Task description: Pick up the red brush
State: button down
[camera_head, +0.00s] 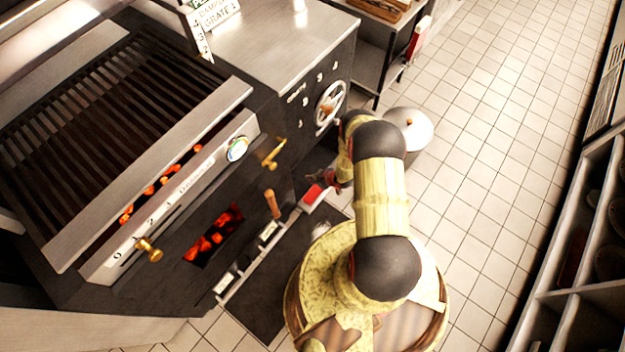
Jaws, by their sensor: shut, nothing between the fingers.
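A small red thing (313,194), which looks like the red brush, lies low at the foot of the grill, at the right end of a narrow pale ledge. Its bristles cannot be made out. My gripper (320,178) is small and dark in this view, just above and beside the red thing in the picture. It is shut and holds nothing. Whether it touches the red thing cannot be told. My own arm hides the area to the right of it.
The grill (110,110) with glowing coals fills the left. Brass handles and a wooden handle (272,204) stick out from its front. A handwheel (330,103) and a lidded metal bin (409,128) stand beyond my arm. Shelves (585,270) line the right; the tiled floor between is clear.

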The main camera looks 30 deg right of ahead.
aim_at(315, 192)
jog(key=b+x, duration=0.3)
jog(key=x, duration=0.4)
jog(key=shift+f, duration=0.3)
jog(key=shift+s+d+r, duration=0.1)
jog(key=shift+s+d, duration=0.1)
jog(key=shift+s, duration=0.35)
jog(key=shift+s+d+r, duration=0.1)
jog(key=shift+s+d, duration=0.15)
jog(key=shift+s, duration=0.3)
jog(key=shift+s+d, duration=0.25)
jog(key=shift+s, duration=0.55)
